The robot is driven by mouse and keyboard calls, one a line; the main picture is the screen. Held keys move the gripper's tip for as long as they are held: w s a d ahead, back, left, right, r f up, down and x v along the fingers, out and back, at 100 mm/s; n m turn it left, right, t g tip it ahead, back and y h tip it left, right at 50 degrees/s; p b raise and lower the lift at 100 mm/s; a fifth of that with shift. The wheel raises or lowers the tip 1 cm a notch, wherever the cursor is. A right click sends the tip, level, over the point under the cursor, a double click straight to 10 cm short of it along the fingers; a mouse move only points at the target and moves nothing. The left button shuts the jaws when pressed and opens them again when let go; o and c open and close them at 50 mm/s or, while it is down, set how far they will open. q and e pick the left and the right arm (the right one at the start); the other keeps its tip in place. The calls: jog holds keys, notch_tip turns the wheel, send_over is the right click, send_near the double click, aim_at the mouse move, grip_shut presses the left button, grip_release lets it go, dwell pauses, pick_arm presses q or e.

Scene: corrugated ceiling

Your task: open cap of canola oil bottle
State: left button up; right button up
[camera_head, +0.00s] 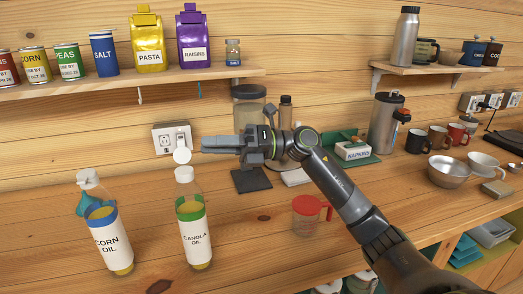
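The canola oil bottle (194,232) stands upright on the wooden counter, left of centre, with a white label and green band. Its round white cap lid (182,155) shows raised above the white neck (184,174), so the cap looks flipped open. My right gripper (204,145) reaches in from the right, with its fingers pointing left. It is just right of the lid and above the bottle's neck, with a small gap to the lid in the picture. The fingers are seen nearly edge-on, so their opening is unclear. My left gripper is not in view.
The corn oil bottle (110,242) stands to the left. A red-lidded measuring cup (306,219) stands to the right. A wall outlet (165,141) is behind the lid. Cans and packages fill the shelf (120,88) above. The counter between bottle and cup is clear.

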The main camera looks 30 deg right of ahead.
jog(key=b+v, duration=0.3)
jog(key=v, duration=0.7)
jog(key=shift+d, duration=0.25)
jog(key=shift+s, duration=0.1)
